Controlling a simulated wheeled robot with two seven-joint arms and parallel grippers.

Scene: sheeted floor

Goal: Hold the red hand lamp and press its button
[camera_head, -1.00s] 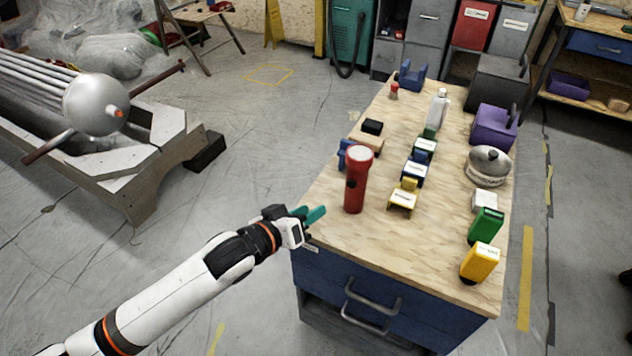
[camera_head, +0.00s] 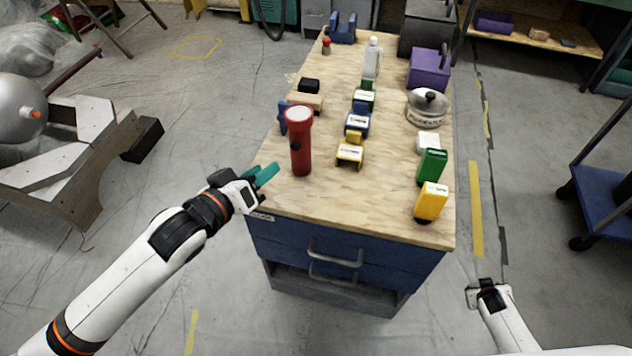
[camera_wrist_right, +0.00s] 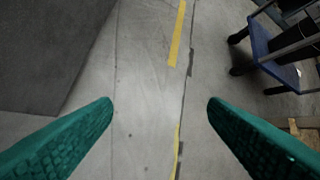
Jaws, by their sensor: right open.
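The red hand lamp (camera_head: 301,150) stands upright near the front left of the wooden bench top, with a dark button on its side. My left gripper (camera_head: 268,174) is at the bench's front left edge, to the left of the lamp and apart from it. Its teal fingers overlap in the head view, so its opening is hidden. My right gripper shows low at the right in the head view (camera_head: 478,290), over the floor beside the bench. In the right wrist view its teal fingers (camera_wrist_right: 160,105) are wide apart with only floor between them.
The bench top (camera_head: 330,205) is bare in front of the lamp. A yellow box (camera_head: 431,202) and a green box (camera_head: 431,167) stand at its right. Small blocks, a metal pot (camera_head: 427,108) and a purple box (camera_head: 428,70) stand behind. A blue cart (camera_head: 604,195) is at the right.

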